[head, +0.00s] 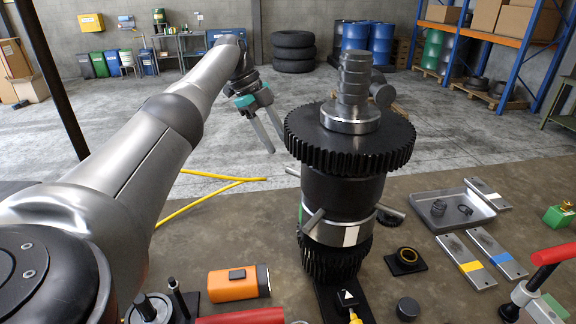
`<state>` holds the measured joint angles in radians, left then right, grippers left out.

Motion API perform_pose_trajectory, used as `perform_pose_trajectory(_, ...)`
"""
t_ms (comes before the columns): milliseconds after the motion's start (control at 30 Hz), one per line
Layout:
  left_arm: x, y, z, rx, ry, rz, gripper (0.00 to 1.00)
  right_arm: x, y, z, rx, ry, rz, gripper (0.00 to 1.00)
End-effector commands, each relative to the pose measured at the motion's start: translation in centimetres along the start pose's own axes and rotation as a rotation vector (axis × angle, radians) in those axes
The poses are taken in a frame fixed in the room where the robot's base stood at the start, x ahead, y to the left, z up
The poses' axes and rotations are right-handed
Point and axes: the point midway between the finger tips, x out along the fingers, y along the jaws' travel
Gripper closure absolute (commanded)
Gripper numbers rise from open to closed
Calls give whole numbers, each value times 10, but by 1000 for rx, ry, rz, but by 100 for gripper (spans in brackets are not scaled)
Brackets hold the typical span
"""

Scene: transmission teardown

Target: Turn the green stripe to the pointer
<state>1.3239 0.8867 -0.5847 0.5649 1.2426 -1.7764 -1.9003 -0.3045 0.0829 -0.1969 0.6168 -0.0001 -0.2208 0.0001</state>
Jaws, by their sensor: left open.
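The gear stack (345,190) stands upright on the bench, with a wide dark gear at the top, a stepped metal shaft above it and a smaller gear below. A narrow green stripe (301,214) shows at the left edge of its lower drum. A white patch (351,236) on the metal ring faces me. Short metal bars stick out from the ring. The pointer (347,298), a white triangle on a black block, stands at the front foot of the stack. My left gripper (276,142) is open and empty, up and left of the stack, apart from it. My right gripper is out of view.
An orange box-shaped tool (239,284) lies front left. A grey tray (452,208) with dark parts, marked plates (466,262), a black ring on a pad (406,260) and a red-handled clamp (553,254) are at right. A yellow cable or tube (215,186) runs behind left.

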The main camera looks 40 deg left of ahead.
Motion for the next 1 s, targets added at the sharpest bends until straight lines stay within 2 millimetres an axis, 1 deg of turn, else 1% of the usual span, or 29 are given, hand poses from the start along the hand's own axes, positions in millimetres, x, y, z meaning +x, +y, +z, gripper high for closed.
perform_pose_trajectory(33,10,1,0,1,-1,6,50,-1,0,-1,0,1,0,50)
perform_pose_trajectory(300,56,1,-1,0,0,4,50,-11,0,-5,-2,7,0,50)
perform_pose_trajectory(433,70,0,-1,0,1,2,50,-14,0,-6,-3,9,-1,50)
perform_pose_trajectory(600,78,0,-1,1,0,0,50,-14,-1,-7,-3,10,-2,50)
perform_pose_trajectory(833,78,0,0,1,0,0,50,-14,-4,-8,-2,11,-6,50)
perform_pose_trajectory(867,78,0,0,1,0,0,53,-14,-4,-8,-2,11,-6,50)
perform_pose_trajectory(1000,78,0,0,1,0,0,68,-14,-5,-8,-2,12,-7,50)
